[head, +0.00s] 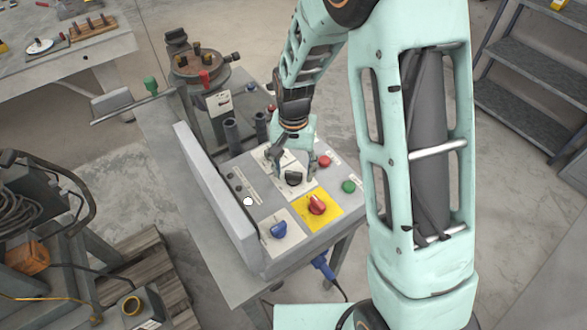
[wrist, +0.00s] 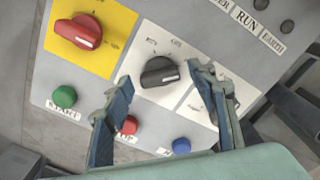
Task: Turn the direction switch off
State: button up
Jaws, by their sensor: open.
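A black rotary knob (head: 294,178) sits on a white plate on the sloped control panel. It also shows in the wrist view (wrist: 159,72), its pointer turned to the right there. The plate's lettering is too small to read, so I cannot confirm that this is the direction switch. My gripper (head: 293,170) is open above the panel, with one finger on either side of this knob. In the wrist view my fingertips (wrist: 163,78) appear apart from the knob, with gaps on both sides. Another white plate (wrist: 203,106) is partly hidden behind my right finger.
A red knob on a yellow plate (head: 329,218) and a blue knob (head: 279,230) lie nearer. Red (head: 324,161) and green (head: 348,186) buttons line the right edge. A blue button (wrist: 181,146) is beside my right finger. A raised grey wall (head: 213,190) borders the panel's left.

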jog(key=shift+f, duration=0.15)
jog(key=shift+c, duration=0.4)
jog(key=c, duration=1.1)
jog(key=shift+n, duration=0.3)
jog(key=n+b, duration=0.1)
jog(key=n, duration=0.2)
jog(key=shift+b, duration=0.35)
jog(key=shift+n+b, duration=0.45)
jog(key=shift+n, duration=2.15)
